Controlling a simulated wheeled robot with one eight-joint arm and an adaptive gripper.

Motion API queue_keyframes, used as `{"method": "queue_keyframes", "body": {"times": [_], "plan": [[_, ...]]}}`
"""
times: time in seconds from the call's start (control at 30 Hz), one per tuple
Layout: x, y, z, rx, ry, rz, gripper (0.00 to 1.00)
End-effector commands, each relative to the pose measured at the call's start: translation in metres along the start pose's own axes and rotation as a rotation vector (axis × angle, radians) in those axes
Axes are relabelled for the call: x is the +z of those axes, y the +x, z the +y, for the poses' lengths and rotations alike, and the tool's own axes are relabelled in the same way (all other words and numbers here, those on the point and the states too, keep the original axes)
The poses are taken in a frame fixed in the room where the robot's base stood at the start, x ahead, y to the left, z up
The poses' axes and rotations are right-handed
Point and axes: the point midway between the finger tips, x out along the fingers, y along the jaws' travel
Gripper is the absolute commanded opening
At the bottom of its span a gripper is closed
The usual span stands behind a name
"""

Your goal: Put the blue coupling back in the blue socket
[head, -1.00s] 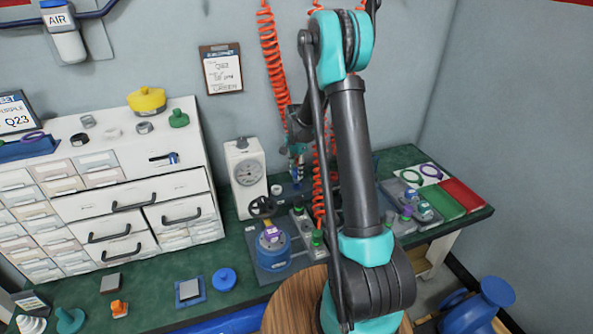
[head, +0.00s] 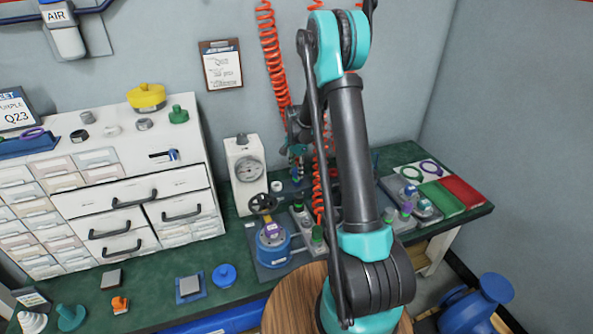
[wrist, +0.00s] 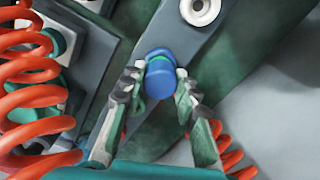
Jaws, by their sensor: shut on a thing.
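In the wrist view, the blue coupling (wrist: 159,78), a short blue cylinder with a green band, sits between the two fingertips of my gripper (wrist: 158,88). My gripper is shut on it. A rounded blue part shows just beyond the green band, over a grey bar; I cannot tell whether it is the coupling's end or the blue socket, or whether they touch. In the head view, my gripper (head: 297,160) is above the back of the bench, small and partly hidden among hoses and my arm.
Coiled orange hoses (wrist: 35,95) hang close on the left in the wrist view. A pale round fitting (wrist: 200,10) is on the grey bar. A dial gauge (head: 249,168) and a blue round vessel (head: 272,246) stand left of my arm. Drawers (head: 130,215) fill the left.

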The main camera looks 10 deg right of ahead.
Motion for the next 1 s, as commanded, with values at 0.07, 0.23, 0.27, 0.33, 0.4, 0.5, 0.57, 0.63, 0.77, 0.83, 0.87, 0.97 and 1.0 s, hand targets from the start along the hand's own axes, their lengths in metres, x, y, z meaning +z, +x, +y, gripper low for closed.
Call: {"method": "queue_keyframes", "body": {"times": [0.07,0.23,0.27,0.33,0.4,0.5,0.57,0.63,0.77,0.83,0.87,0.97,1.0], "plan": [[0.000,0.001,0.000,0.000,0.000,0.000,0.32],[0.000,0.001,0.000,0.000,0.000,0.000,0.53],[0.000,0.001,0.000,0.000,0.000,0.000,0.54],[0.000,0.001,0.000,0.000,0.000,0.000,0.54],[0.000,0.001,0.000,0.000,0.000,0.000,0.54],[0.000,0.001,0.000,0.000,0.000,0.000,0.54],[0.000,-0.001,0.000,0.000,0.000,0.000,0.54],[0.000,-0.005,0.000,0.000,0.000,0.000,0.54],[0.000,-0.023,0.000,0.000,0.000,0.000,0.54],[0.000,-0.037,0.000,0.000,0.000,0.000,0.54],[0.000,-0.043,0.000,0.000,0.000,0.000,0.54],[0.000,-0.065,0.000,0.000,0.000,0.000,0.54],[0.000,-0.073,0.000,0.000,0.000,0.000,0.54]]}}
